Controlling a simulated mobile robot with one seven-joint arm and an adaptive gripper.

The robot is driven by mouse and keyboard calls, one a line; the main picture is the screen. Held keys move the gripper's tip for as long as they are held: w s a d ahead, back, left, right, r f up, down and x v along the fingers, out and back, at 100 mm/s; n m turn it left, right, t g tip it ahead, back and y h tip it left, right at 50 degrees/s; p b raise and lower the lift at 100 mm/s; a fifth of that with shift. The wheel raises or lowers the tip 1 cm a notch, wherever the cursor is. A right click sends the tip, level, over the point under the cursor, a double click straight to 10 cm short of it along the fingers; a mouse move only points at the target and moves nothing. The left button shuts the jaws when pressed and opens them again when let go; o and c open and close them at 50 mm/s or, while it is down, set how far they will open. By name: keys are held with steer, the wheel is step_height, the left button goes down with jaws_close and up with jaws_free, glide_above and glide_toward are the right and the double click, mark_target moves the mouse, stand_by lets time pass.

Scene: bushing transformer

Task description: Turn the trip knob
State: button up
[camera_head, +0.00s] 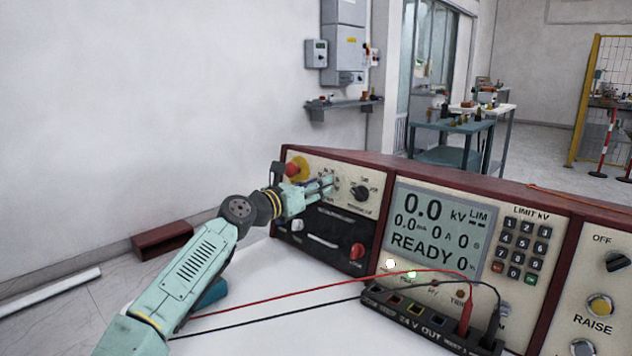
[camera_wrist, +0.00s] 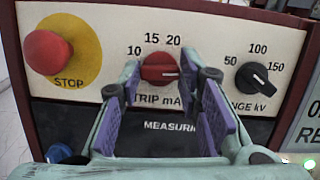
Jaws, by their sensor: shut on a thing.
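The red trip knob (camera_wrist: 160,68) is on the cream panel above the "TRIP mA" label, with the marks 10, 15 and 20 around it. My gripper (camera_wrist: 160,75) has its purple-padded fingers on the left and right of the knob and is shut on it. The knob's grip bar looks roughly level; its exact setting is too small to tell. In the head view my gripper (camera_head: 328,184) reaches the upper left of the console, and the fingers hide the trip knob there.
A red stop button (camera_wrist: 45,52) on a yellow disc is left of the knob. A black range knob (camera_wrist: 254,80) is close on the right. Below is a dark measuring panel (camera_head: 322,237). Red and black leads (camera_head: 300,300) cross the white tabletop. The console display (camera_head: 437,227) reads READY.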

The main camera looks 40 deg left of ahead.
steer(key=n+y+p, duration=0.1)
steer(key=n+p, duration=0.4)
steer(key=n+g+y+p, duration=0.1)
steer(key=n+p, duration=0.3)
steer(key=p, duration=0.2)
steer(key=n+y+p, duration=0.1)
steer(key=n+p, duration=0.4)
steer(key=p, duration=0.1)
steer(key=shift+d+r+n+g, duration=0.2)
steer(key=shift+n+g, duration=0.1)
steer(key=shift+g, duration=0.1)
steer(key=shift+f, duration=0.15)
steer(key=o, duration=1.1)
steer(key=shift+y, duration=0.3)
steer(key=shift+o, duration=0.2)
